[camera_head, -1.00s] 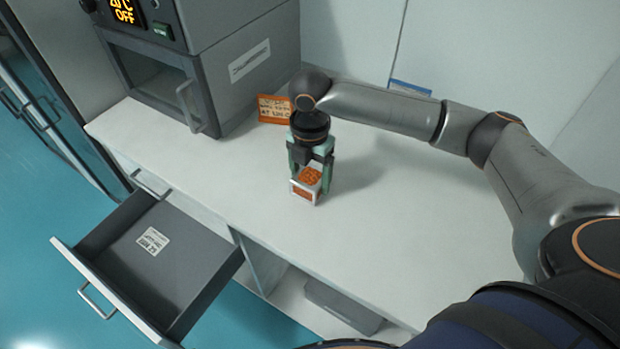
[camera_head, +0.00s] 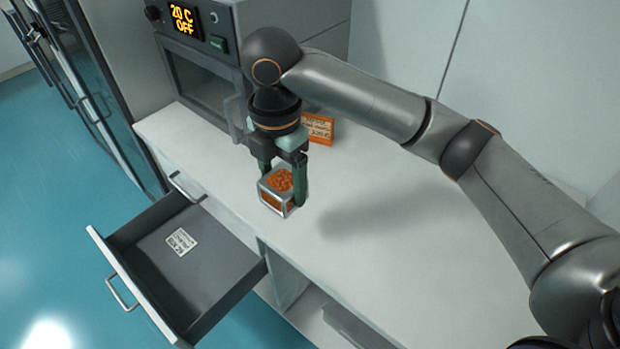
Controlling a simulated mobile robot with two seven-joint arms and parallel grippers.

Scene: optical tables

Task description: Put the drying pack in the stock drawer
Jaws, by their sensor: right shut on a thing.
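The drying pack (camera_head: 279,190) is a small box with a pale frame and orange beads inside. My right gripper (camera_head: 283,188) points down and is shut on it, one green finger on each side. The pack is held above the white bench top, near its front edge. The stock drawer (camera_head: 216,287) is pulled out below the bench, to the left of and lower than the pack. It is grey inside, with a white label (camera_head: 181,242) on its floor and nothing else visible in it. My left gripper is not in view.
A grey oven (camera_head: 207,82) with a display reading "20 C OFF" stands at the back left of the bench (camera_head: 400,240). An orange sign (camera_head: 318,128) stands behind my gripper. An open shelf space lies right of the drawer. The bench's right part is clear.

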